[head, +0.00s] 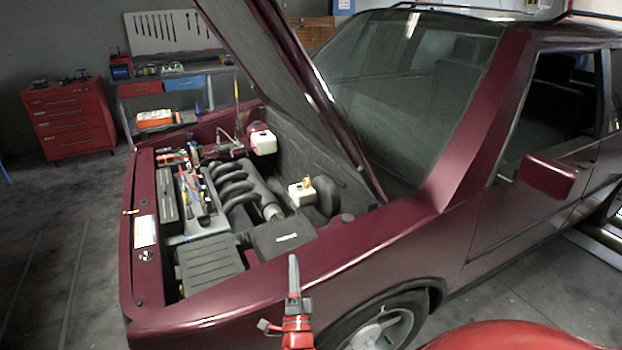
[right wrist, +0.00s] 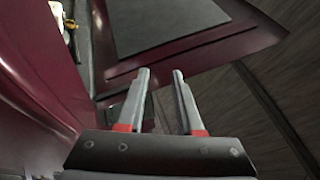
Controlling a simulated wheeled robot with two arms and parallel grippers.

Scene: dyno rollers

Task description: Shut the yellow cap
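The small yellow cap (head: 307,182) is on top of a white reservoir (head: 300,196) in the rear right of the engine bay; whether it stands open or shut is too small to tell. My right gripper (head: 293,260) is in front of the car's near fender, apart from the cap and seen edge-on. The right wrist view shows its two fingers (right wrist: 160,74) spread with nothing between them. A small pale and yellowish part is cut off at that view's top left; I cannot tell if it is the reservoir. My left gripper is not in view.
The raised hood (head: 290,75) slants over the back of the engine bay. The dark red fender (head: 370,240) lies between my right gripper and the bay. A black box (head: 282,238) and the engine fill the bay. A red tool cabinet (head: 68,118) stands far left.

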